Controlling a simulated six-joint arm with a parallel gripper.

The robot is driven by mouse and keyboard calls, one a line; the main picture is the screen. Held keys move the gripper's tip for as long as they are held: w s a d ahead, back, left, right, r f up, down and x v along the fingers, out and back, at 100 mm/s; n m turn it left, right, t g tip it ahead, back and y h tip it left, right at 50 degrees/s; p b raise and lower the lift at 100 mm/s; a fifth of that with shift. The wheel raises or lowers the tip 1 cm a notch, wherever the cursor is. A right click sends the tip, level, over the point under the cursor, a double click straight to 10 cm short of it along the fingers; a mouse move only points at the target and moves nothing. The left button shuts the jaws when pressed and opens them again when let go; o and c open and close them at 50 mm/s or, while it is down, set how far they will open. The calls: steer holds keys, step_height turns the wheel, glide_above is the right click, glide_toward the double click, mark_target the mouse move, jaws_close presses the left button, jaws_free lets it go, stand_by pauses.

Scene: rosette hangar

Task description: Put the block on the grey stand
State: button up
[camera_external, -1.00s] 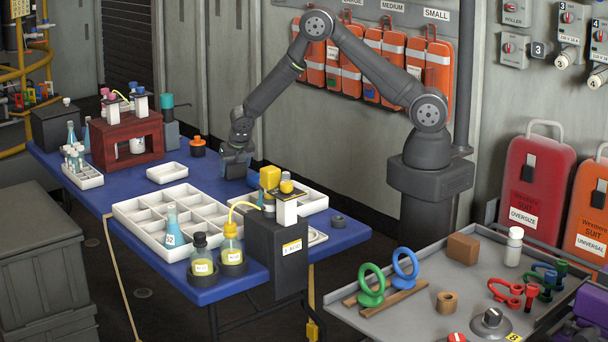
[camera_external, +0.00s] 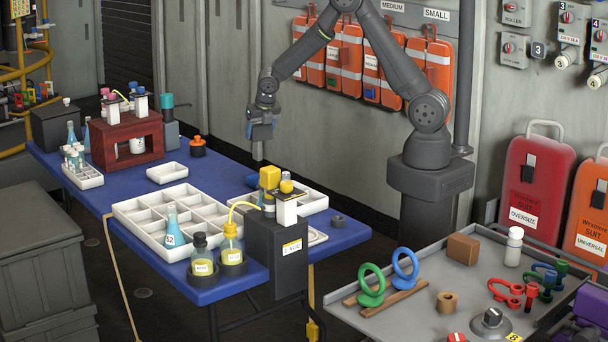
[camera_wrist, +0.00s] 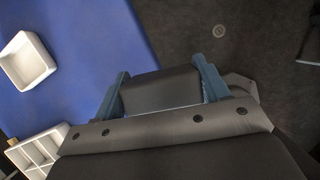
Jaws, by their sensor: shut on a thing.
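My gripper (camera_external: 262,130) is raised above the back edge of the blue table. In the wrist view my gripper (camera_wrist: 160,70) has its two blue fingers on either side of a dark grey block (camera_wrist: 160,91) and is shut on it. The block looks plain and box-shaped, and its lower part is hidden by the gripper body. In the external view the block is hard to make out between the fingers. I cannot tell for certain which thing is the grey stand.
The blue table (camera_external: 110,185) carries a white compartment tray (camera_external: 150,232), a small white tray (camera_external: 167,173), a red-brown rack (camera_external: 127,141) and several bottles. A black dispenser (camera_external: 272,262) stands at its front right. A grey worktop (camera_external: 400,320) at the right holds rings and a brown block.

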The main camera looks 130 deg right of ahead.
steer(key=w+a+r+m+g+y, duration=0.1)
steer(key=w+a+r+m, duration=0.15)
steer(key=w+a, duration=0.55)
steer(key=w+a+r+m+g, duration=0.1)
steer(key=w+a+m, duration=0.3)
steer(key=w, duration=0.8)
steer(key=w+a+r+m+g+y, duration=0.1)
steer(key=w+a+r+m, duration=0.15)
steer(key=w+a, duration=0.6)
steer(key=w+a+r+m, duration=0.2)
steer(key=w+a, duration=0.3)
steer(key=a, duration=0.6)
steer(key=w+a+r+m+y, duration=0.1)
steer(key=w+a, duration=0.3)
steer(key=a, duration=0.7)
steer(key=w+a+r+m+y, duration=0.1)
steer(key=w+a+r+m, duration=0.2)
steer(key=a, duration=0.9)
steer(key=w+r, duration=0.1)
steer(key=w, duration=0.1)
steer(key=shift+w+m+g, duration=0.3)
steer(key=shift+w+m, duration=0.05)
steer(key=shift+m, duration=0.05)
steer(key=shift+d, duration=0.1)
